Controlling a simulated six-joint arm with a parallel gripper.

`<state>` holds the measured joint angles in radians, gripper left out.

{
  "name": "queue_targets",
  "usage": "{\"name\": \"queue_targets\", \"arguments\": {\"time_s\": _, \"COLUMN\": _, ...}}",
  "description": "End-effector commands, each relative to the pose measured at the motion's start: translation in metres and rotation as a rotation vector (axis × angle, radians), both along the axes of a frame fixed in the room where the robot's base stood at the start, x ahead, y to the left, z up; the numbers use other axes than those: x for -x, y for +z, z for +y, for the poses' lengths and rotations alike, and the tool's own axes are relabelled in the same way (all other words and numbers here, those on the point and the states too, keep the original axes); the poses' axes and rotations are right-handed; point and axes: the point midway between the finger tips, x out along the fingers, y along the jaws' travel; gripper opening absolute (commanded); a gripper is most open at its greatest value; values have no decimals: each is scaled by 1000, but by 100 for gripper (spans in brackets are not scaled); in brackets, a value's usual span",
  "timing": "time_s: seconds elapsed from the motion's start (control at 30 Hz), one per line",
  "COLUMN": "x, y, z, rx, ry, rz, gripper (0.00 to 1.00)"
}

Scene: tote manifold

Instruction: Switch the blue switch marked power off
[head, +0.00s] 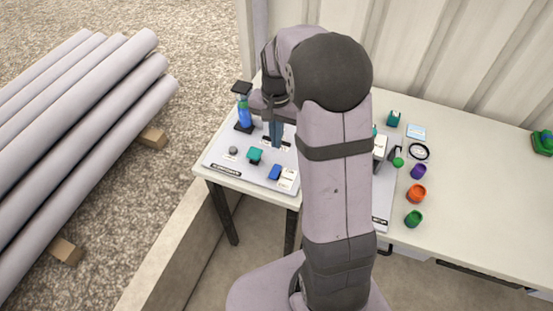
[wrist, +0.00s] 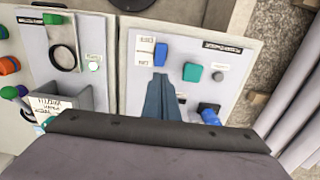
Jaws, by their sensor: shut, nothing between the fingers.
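A blue switch (head: 275,172) sits on the left grey panel (head: 222,160), near its front edge, beside small white label cards (head: 289,174). In the wrist view the blue switch (wrist: 160,54) is close ahead of the fingertips; its label cards (wrist: 145,49) are too blurred to read surely. A teal switch (head: 254,155) and a grey knob (head: 233,150) share the panel. My gripper (head: 276,144) is shut and empty, pointing down over the panel behind the blue switch. Its shut fingers also show in the wrist view (wrist: 159,78), apparently apart from the switch.
A blue upright piece on a black base (head: 243,113) stands at the panel's far left corner. My arm hides much of a second panel (head: 381,212). Purple, orange and green cups (head: 416,193) stand right of it. The table's right side is mostly clear.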

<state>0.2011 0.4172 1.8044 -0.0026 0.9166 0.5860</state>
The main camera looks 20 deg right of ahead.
Motion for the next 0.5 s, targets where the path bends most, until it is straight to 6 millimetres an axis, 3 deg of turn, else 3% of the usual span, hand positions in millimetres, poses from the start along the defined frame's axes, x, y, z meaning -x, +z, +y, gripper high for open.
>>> {"name": "queue_targets", "arguments": {"time_s": 0.3, "x": 2, "y": -59, "z": 0, "rx": -1, "ry": 0, "rz": 7, "gripper": 0}}
{"name": "queue_targets", "arguments": {"time_s": 0.5, "x": 1, "y": -86, "z": 0, "rx": -1, "ry": 0, "rz": 5, "gripper": 0}}
